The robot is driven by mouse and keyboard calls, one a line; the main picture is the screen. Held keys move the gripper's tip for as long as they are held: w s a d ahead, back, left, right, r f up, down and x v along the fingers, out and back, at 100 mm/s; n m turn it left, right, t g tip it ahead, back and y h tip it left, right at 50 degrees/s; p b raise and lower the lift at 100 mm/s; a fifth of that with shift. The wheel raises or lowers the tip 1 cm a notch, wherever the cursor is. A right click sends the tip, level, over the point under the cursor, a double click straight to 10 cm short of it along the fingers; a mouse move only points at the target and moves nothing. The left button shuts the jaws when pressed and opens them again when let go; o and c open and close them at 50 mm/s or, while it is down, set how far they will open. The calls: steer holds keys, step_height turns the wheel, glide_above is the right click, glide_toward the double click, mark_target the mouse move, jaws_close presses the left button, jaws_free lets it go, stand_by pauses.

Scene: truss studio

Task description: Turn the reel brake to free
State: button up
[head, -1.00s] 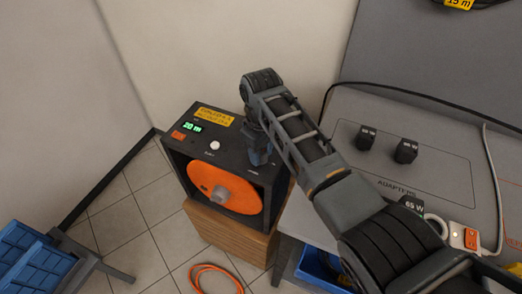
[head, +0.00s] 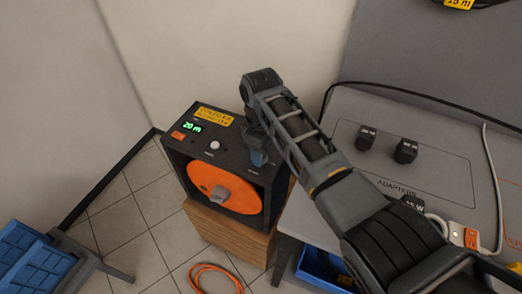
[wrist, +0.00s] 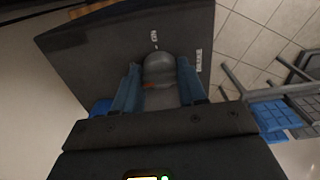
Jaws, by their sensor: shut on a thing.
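The reel box (head: 228,160) is a dark cabinet with an orange reel (head: 207,181) in its open front. Its top also shows in the wrist view (wrist: 100,60). My gripper (head: 258,158) points down at the right part of the box top. In the wrist view, its blue fingers (wrist: 158,88) are shut on a rounded grey knob, the reel brake (wrist: 159,68), one finger on each side. A small orange mark shows on the knob. Small white labels stand beyond and to the right of it; I cannot read them surely. The head view hides the knob behind my gripper.
The box top has a green 20 m display (head: 192,127), a white button (head: 214,145) and a yellow label (head: 214,115). The box stands on a wooden base (head: 228,236). The grey adapter table (head: 350,190) is close on the right. Blue crates (head: 30,270) stand at left.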

steer(key=shift+w+r, duration=0.1)
steer(key=o, duration=1.1)
steer(key=shift+c, duration=0.2)
step_height(320, 180, up, 8)
steer(key=shift+f+b, duration=0.15)
steer(key=shift+b, duration=0.35)
